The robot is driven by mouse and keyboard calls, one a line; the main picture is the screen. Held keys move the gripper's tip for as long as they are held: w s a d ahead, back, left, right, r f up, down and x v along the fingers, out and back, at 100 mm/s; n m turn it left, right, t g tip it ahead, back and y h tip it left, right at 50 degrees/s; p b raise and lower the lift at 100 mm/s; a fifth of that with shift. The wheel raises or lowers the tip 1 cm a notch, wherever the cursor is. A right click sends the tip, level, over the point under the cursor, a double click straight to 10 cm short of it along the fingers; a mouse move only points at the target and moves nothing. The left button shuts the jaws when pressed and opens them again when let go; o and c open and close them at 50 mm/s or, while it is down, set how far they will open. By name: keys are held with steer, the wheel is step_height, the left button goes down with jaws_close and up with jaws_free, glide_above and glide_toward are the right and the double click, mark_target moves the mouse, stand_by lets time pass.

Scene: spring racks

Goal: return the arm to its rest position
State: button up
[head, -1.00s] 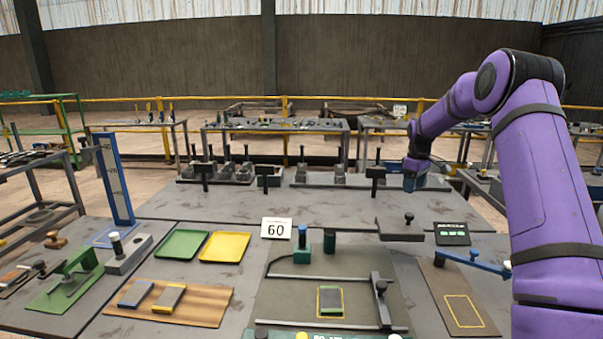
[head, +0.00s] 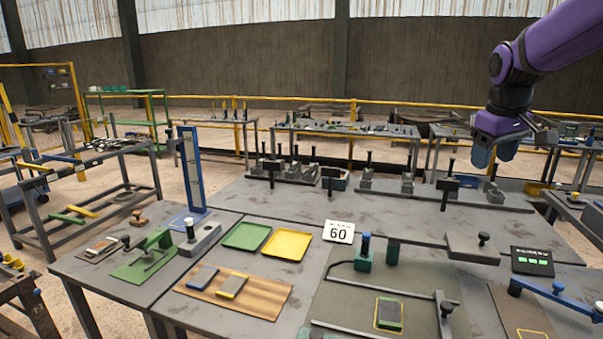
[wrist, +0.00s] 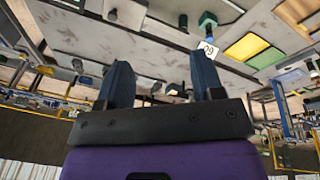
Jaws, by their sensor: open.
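My arm is purple and enters the head view from the upper right. My gripper (head: 495,155) hangs above the back right of the bench, with dark blue fingers pointing down. In the wrist view the two fingers of my gripper (wrist: 165,85) stand well apart with nothing between them. The gripper is open and empty, and it appears clear of the bench top.
The grey bench (head: 290,205) carries a green tray (head: 246,236), a yellow tray (head: 287,245), a "60" card (head: 339,232), a blue upright gauge (head: 192,170) and a wooden board (head: 255,299). A row of knobbed fixtures (head: 400,185) stands along its back.

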steer(key=s+a+m+t, duration=0.1)
steer(key=s+a, duration=0.1)
steer(key=s, duration=0.7)
steer(key=s+a+f+m+t, duration=0.1)
steer(key=s+a, duration=0.2)
steer(key=s, duration=0.6)
steer(key=s+a+f+m+y, duration=0.1)
steer(key=s+a, duration=0.2)
steer(key=s, duration=0.6)
steer(key=shift+s+a+f+t, duration=0.15)
steer(key=shift+a+f+t, duration=0.1)
steer(key=shift+t, duration=0.15)
